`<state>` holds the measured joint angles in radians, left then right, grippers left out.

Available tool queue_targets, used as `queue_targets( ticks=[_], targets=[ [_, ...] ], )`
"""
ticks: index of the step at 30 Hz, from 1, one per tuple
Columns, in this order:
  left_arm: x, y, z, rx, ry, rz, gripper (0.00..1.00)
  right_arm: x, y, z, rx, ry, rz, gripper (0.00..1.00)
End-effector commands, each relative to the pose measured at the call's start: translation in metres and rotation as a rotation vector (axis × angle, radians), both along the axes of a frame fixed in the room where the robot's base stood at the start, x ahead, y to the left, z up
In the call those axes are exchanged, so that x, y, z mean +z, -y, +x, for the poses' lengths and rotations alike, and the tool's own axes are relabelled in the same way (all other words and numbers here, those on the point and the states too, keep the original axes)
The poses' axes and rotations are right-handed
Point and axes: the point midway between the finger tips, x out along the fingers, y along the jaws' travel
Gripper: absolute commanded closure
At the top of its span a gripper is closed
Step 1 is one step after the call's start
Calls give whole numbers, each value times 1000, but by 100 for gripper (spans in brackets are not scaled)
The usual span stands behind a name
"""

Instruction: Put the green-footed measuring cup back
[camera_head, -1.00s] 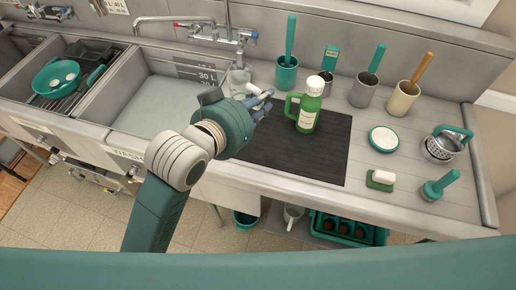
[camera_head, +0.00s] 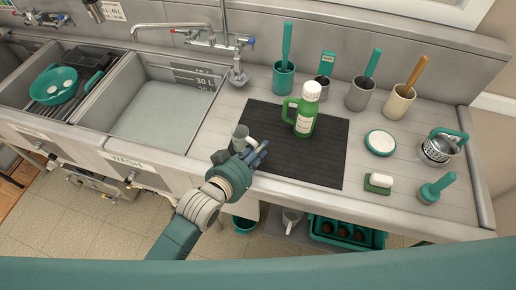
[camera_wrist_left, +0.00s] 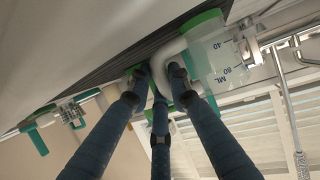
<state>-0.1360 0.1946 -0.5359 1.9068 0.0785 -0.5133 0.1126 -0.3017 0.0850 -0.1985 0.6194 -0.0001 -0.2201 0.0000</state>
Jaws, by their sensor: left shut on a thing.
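The measuring cup (camera_head: 240,134) is a pale, see-through cup held over the counter, left of the dark mat (camera_head: 265,122). The wrist view shows its ML marks (camera_wrist_left: 222,56), green foot and white handle (camera_wrist_left: 163,62). My left gripper (camera_head: 258,154) has its dark blue fingers closed around the handle; they also show in the wrist view (camera_wrist_left: 160,85). The cup looks roughly upright in the head view. Whether its foot touches the counter is hidden. My right gripper is not in view.
A green bottle (camera_head: 305,115) stands on the mat, right of the cup. Holders with tools, including a teal one (camera_head: 283,80), line the back. The sink basin (camera_head: 155,110) is left. A round white-topped dish (camera_head: 380,143) and soap (camera_head: 379,181) are right. The mat's front is clear.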

Motion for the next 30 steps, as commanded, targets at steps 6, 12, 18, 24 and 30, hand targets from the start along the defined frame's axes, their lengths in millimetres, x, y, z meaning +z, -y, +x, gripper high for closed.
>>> queue_targets(
  ticks=[6, 12, 18, 24, 30],
  targets=[
    [0, 0, 0, 0, 2, 0, 100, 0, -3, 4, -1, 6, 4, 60],
    [-3, 0, 0, 0, 0, 0, 69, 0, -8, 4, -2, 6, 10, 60],
    [-3, 0, 0, 0, 0, 0, 62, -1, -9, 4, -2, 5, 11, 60],
    [1, -1, -1, 0, 1, 0, 62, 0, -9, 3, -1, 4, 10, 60],
    [11, -16, -27, -1, 0, 0, 62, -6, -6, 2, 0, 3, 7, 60]
  ],
)
